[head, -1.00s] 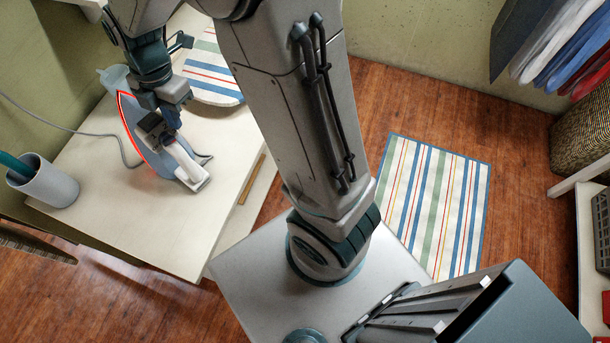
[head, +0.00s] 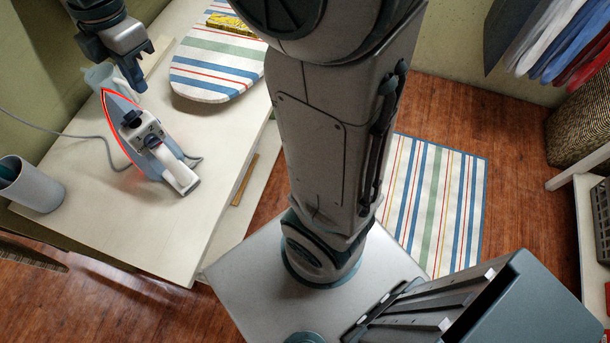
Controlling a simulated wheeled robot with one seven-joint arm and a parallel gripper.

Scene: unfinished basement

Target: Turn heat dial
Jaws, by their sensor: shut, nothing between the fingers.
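A white and grey-blue iron (head: 172,168) lies on the table (head: 75,225), its tip pointing to the upper left and its handle toward the lower right. A red glow runs along its soleplate edge. Dark controls (head: 150,138) show on its top near the front of the handle; I cannot make out which part is the heat dial or its setting. My gripper (head: 140,70) is above and behind the iron, toward the top left. It is shut and empty, apart from the iron.
A cup with a teal item (head: 32,186) stands at the table's left edge. A pale blue jug (head: 98,76) stands behind the iron's tip. A striped ironing board (head: 215,65) lies at the back right. A grey cord trails left. The table's front is clear.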

